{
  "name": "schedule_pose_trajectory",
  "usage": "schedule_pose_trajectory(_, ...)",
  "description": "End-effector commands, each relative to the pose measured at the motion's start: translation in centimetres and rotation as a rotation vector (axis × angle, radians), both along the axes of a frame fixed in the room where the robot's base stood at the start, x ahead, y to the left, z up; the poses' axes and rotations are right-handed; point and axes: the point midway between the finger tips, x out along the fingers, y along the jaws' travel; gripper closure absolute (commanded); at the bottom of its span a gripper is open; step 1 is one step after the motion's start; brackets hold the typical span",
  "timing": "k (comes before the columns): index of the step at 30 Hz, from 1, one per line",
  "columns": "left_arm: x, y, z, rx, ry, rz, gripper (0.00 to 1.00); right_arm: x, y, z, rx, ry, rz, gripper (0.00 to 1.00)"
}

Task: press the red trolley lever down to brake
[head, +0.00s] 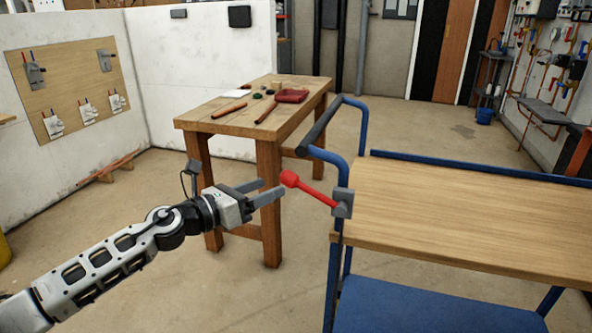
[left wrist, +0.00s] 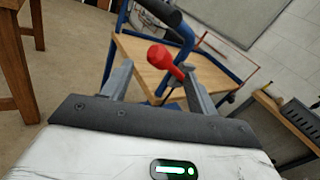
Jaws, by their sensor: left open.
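The red trolley lever (head: 312,190) has a knobbed end and sticks out to the left from a grey bracket (head: 343,202) on the trolley's near left corner. It slopes up slightly toward its knob. The trolley (head: 450,205) has a blue frame, a wooden top and a blue lower shelf. My left gripper (head: 272,190) is open and empty, its fingers pointing at the lever's knob from the left. In the left wrist view the lever's red knob (left wrist: 158,56) shows ahead between the two fingers. Whether the fingers touch it I cannot tell. My right gripper is not in view.
The trolley's push handle (head: 320,128) rises behind the lever. White partition walls stand at the left. Floor between table and trolley is clear.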

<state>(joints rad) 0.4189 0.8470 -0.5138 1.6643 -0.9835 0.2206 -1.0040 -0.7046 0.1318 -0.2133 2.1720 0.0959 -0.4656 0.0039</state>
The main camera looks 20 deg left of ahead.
Motion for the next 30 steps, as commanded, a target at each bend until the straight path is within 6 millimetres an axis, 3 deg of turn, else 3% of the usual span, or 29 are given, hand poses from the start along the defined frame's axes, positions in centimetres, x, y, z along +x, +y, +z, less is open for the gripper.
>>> schedule_pose_trajectory(6, 3.9, -2.8, 0.2, -0.004, -0.002, -0.001, 0.41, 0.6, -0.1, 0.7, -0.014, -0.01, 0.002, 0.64)
schedule_pose_trajectory(12, 6.2, -4.5, 0.0, -0.002, 0.0, -0.002, 0.41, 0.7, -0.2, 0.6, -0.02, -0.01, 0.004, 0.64)
schedule_pose_trajectory(25, 7.1, -5.1, -0.1, 0.0, 0.001, -0.001, 0.41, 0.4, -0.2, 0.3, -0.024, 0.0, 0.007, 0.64)
schedule_pose_trajectory(26, 7.1, -5.1, -0.1, 0.0, 0.001, -0.001, 0.44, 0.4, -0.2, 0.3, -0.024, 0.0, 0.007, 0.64)
schedule_pose_trajectory(30, 7.1, -5.1, -0.1, 0.0, 0.001, -0.001, 0.83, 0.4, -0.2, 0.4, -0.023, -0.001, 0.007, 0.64)
